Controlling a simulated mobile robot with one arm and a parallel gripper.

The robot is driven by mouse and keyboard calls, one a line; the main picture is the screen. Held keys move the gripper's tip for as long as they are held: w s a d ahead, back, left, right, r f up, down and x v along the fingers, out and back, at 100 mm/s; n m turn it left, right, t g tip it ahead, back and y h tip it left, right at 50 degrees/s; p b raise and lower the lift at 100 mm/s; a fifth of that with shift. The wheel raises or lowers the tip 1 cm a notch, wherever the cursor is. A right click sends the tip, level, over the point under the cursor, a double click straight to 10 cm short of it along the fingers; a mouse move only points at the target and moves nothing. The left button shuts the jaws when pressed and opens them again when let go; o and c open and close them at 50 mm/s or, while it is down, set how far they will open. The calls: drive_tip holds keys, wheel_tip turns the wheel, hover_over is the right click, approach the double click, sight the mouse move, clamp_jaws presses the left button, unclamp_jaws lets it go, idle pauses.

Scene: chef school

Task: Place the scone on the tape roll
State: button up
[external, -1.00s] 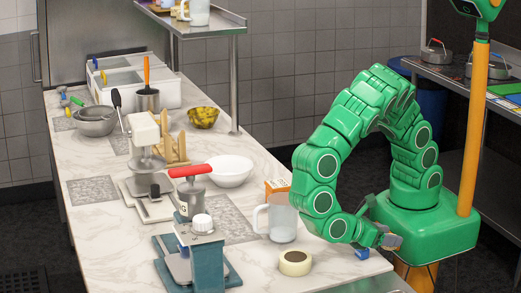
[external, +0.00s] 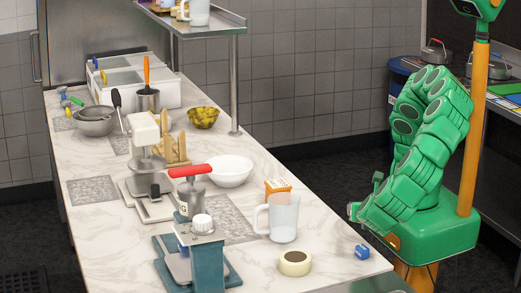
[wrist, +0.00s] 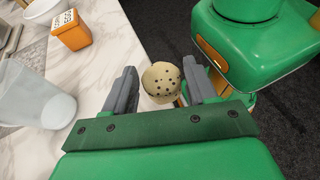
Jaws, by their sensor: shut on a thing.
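The scone (wrist: 161,82), round and pale with dark specks, sits between the two grey fingers of my gripper (wrist: 160,88) in the wrist view. My gripper is shut on it. The scone appears beyond the counter's edge, close to my own green base. In the external view my arm is folded near the base, and its links hide the fingers and the scone. The tape roll (external: 295,271), cream with a dark centre, lies flat on the counter near the front right. It is left of my arm and out of the wrist view.
A clear pitcher (external: 284,220) stands just behind the tape roll; it also shows in the wrist view (wrist: 35,98). An orange and white carton (external: 278,187) is behind it. A small blue object (external: 362,252) lies near the right edge. A teal-based device (external: 208,262) stands left of the roll.

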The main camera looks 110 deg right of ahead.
drive_tip(key=w+a+r+n+t, duration=0.2)
drive_tip(key=w+r+n+t, duration=0.75)
drive_tip(key=r+t, duration=0.2)
hover_over(300, 258)
drive_tip(key=s, duration=0.1)
drive_tip(key=shift+n+y, duration=0.25)
drive_tip(key=shift+y, duration=0.15)
drive_tip(key=f, duration=0.8)
drive_tip(key=shift+d, duration=0.2)
drive_tip(key=shift+w+a+f, duration=0.25)
drive_tip(key=shift+w+f, duration=0.25)
drive_tip(key=shift+f, duration=1.75)
drive_tip(key=shift+f, duration=0.1)
drive_tip(key=o, duration=1.1)
drive_tip(key=shift+c, duration=0.2)
